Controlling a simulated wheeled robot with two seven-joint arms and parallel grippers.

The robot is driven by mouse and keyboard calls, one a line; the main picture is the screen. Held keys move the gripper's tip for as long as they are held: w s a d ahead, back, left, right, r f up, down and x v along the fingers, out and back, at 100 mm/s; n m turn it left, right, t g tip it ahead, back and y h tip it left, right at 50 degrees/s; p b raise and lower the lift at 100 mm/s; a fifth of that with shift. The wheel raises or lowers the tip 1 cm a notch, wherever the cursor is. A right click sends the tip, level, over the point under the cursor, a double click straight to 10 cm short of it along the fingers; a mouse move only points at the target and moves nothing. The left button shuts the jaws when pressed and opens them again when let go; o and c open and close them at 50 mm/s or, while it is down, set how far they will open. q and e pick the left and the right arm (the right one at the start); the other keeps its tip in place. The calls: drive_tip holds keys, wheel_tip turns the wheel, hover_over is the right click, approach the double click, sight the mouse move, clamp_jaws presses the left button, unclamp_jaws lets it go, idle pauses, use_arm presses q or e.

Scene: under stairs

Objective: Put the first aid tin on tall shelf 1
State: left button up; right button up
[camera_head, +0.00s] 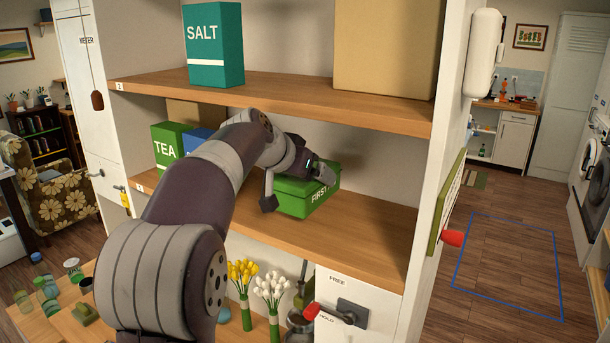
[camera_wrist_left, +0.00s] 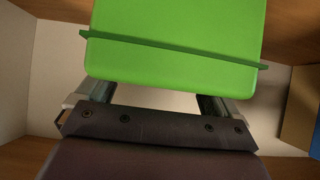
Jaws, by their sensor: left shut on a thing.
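My right gripper is not in view.
A green TEA box (camera_head: 166,148) and a blue box (camera_head: 196,141) stand left on the same board. The upper board (camera_head: 290,95) holds a SALT box (camera_head: 213,45) and a large tan box (camera_head: 386,45). The lower board is clear right of the tin, up to the white side panel (camera_head: 440,150).

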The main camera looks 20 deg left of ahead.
sight(290, 179)
use_arm(q)
wheel_tip(290, 179, down, 2)
drive_tip(key=shift+s+f+p, duration=0.1)
drive_tip(key=shift+f+p, duration=0.1)
drive_tip(key=shift+p, duration=0.15)
drive_tip(key=shift+w+a+f, duration=0.15)
drive_tip(key=shift+w+f, duration=0.1)
drive_tip(key=shift+f, duration=0.1)
drive_tip(key=o, duration=1.1)
drive_tip(key=shift+s, duration=0.15)
drive_tip(key=shift+s+r+b, duration=0.1)
drive_tip(key=shift+s+b, duration=0.05)
drive_tip(key=shift+b, duration=0.15)
drive_tip(key=b+v, duration=0.3)
drive_tip(key=v, duration=0.2)
drive_tip(key=shift+s+a, duration=0.1)
drive_tip(key=shift+s, duration=0.05)
drive_tip(key=p+v, duration=0.1)
drive_tip(key=v, duration=0.5)
drive_tip(key=shift+s+r, duration=0.2)
drive_tip(key=shift+r, duration=0.05)
